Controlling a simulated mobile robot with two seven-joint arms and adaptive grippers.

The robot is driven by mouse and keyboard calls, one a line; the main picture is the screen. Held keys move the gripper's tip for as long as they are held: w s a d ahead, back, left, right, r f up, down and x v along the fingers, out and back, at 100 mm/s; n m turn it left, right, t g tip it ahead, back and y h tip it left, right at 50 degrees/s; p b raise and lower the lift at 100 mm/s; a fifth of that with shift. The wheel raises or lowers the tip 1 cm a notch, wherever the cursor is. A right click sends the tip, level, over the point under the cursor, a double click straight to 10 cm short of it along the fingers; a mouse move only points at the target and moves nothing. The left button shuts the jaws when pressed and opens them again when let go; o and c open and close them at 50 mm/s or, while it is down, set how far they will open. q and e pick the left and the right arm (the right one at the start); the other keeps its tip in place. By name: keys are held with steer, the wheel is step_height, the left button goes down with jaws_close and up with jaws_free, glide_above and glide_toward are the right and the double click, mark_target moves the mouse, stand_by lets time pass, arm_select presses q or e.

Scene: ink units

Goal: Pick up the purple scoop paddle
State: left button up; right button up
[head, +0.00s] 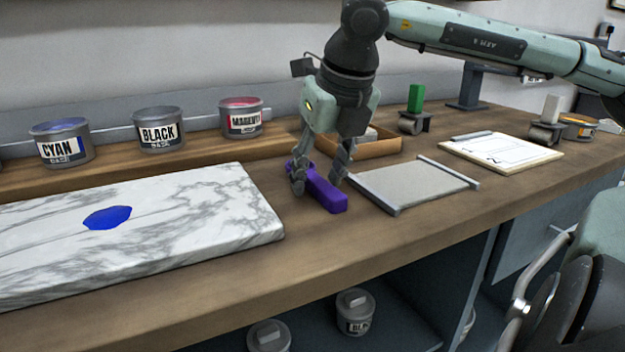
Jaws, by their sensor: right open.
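The purple scoop paddle (328,195) lies on the wooden worktop, between the marble slab and a flat grey plate. My right gripper (318,184) reaches down over it from above with its fingers apart. One finger is at the left of the paddle and the other at its right. The fingertips are low, close to the paddle; I cannot tell whether they touch it. The fingers hide part of the paddle's far portion. My left gripper is not in view.
The marble slab (217,200) with blue ink (107,218) is at left. The grey plate (415,182) is close at right. Ink cans labelled cyan (62,146), black (158,130) and magenta (242,120) stand behind. A wooden tray (385,145) sits behind the gripper.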

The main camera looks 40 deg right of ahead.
steer(key=shift+f+b, duration=0.2)
steer(key=shift+b, duration=0.15)
stand_by(0.3)
jaws_close()
